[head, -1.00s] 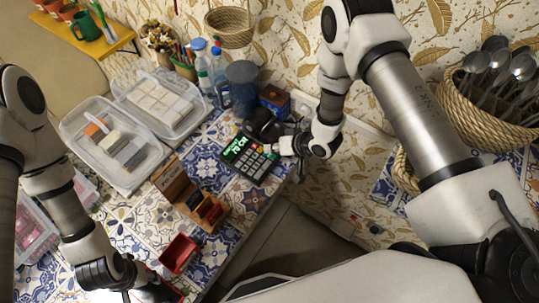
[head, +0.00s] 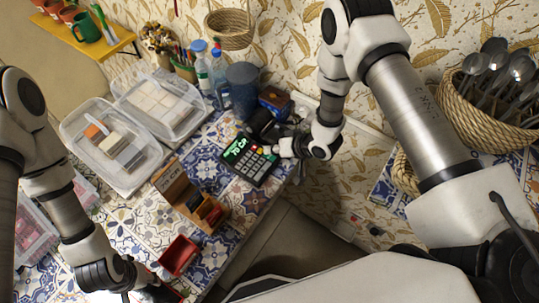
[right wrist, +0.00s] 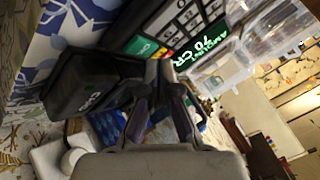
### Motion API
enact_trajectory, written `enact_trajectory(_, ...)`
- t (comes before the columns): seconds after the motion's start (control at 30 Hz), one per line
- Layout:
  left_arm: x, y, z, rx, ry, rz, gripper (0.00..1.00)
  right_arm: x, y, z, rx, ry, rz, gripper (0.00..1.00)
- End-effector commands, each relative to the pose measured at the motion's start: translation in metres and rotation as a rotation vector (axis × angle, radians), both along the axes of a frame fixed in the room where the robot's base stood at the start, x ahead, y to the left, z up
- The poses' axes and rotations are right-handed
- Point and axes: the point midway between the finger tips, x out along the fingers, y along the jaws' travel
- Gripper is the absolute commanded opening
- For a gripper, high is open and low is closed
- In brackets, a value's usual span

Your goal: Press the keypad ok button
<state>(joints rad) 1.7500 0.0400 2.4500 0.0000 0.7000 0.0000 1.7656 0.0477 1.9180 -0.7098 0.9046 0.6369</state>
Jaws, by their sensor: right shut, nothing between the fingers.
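The keypad (head: 249,160) is a dark terminal lying on the tiled table, with a lit green display and rows of light keys. It also shows at the top of the right wrist view (right wrist: 185,22), where a green OK button (right wrist: 143,47) sits at its near corner. My right gripper (head: 277,149) is at the keypad's right edge. In the right wrist view its fingers (right wrist: 163,68) are together and empty, with the tips close to the OK button; I cannot tell whether they touch it. My left gripper (head: 150,293) is low at the left, its fingers mostly hidden.
A black device (right wrist: 88,85) stands beside the keypad, close to my right fingers. A dark blue jar (head: 242,90) and bottles stand behind. A wooden box (head: 190,195) and a red container (head: 180,254) are left and in front. Clear bins (head: 112,145) lie further left.

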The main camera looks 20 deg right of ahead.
Motion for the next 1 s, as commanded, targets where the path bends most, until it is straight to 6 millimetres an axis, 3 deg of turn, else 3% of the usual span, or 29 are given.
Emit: enact_trajectory(1.0, 0.000, 0.000, -0.011, 0.000, 0.000, 0.000, 0.40, 0.000, 0.000, -0.012, 0.000, 0.000, 0.000, 0.00)
